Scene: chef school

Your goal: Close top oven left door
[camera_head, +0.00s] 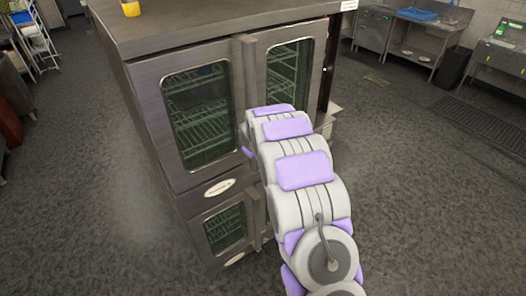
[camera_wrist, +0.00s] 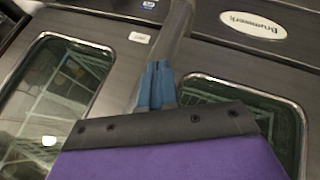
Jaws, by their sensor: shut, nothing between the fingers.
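The top oven's left door (camera_head: 200,115) is a dark metal panel with a tall glass window and racks behind it. It looks about flush with the oven front, but I cannot tell whether it is fully shut. The top oven's right door (camera_head: 285,80) stands beside it, its lower part hidden by my arm. In the wrist view, my gripper (camera_wrist: 157,82) has its blue fingers shut and empty, in front of a grey upright bar (camera_wrist: 178,30) between two windowed panels. I cannot tell whether they touch it. The head view hides my gripper behind my arm.
A lower oven (camera_head: 225,228) sits beneath the top one. A yellow item (camera_head: 130,8) stands on the oven's top. A wire shelf unit (camera_head: 38,40) is at the far left, and steel sinks (camera_head: 415,40) stand at the back right. The floor on both sides is open.

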